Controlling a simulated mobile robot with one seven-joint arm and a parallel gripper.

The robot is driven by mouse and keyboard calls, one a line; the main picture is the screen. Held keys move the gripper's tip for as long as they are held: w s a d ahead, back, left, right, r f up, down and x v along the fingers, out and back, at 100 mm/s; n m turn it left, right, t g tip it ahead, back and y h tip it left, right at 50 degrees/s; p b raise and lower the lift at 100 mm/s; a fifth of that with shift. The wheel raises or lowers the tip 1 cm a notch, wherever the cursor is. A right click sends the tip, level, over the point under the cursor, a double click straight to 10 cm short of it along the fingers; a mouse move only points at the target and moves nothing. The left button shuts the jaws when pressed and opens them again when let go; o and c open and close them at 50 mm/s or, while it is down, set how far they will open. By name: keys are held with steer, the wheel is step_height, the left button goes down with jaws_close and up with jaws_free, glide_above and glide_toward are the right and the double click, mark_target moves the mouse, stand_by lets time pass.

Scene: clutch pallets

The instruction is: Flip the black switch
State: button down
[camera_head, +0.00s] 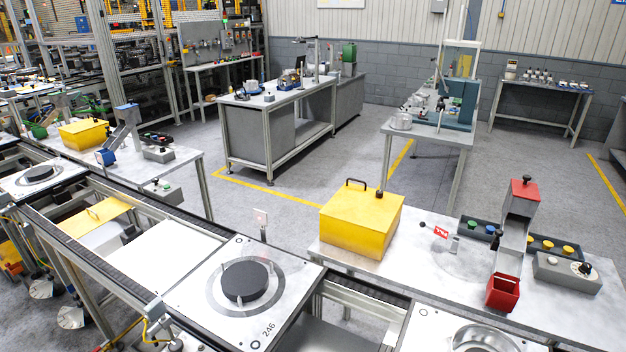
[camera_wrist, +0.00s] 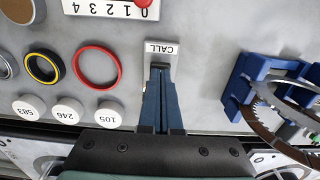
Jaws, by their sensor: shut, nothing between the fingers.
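In the wrist view a light grey plate (camera_wrist: 150,58) marked CALL lies on the grey surface. A small dark part, likely the black switch (camera_wrist: 160,65), shows on this plate below the lettering. My gripper (camera_wrist: 161,74) is shut and empty, its two blue-grey fingers pressed together and pointing at this part. The fingertips overlap the switch in the picture and hide some of it; I cannot tell whether they touch. Which way the switch is set cannot be made out. My gripper is not in the head view, and I cannot pick out the CALL plate there.
Left of the plate in the wrist view lie a red ring (camera_wrist: 75,66), a yellow-and-black ring (camera_wrist: 30,66) and white numbered discs (camera_wrist: 67,110). A blue fixture (camera_wrist: 240,85) with a toothed ring stands right. The head view shows a yellow box (camera_head: 350,228) on a bench.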

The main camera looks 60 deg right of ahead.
steer(key=shift+f+b, duration=0.3)
steer(key=shift+f, duration=0.25)
steer(key=shift+r, duration=0.1)
step_height(320, 180, up, 7)
steer(key=p, duration=0.7)
steer(key=shift+p, duration=0.4)
stand_by(0.4)
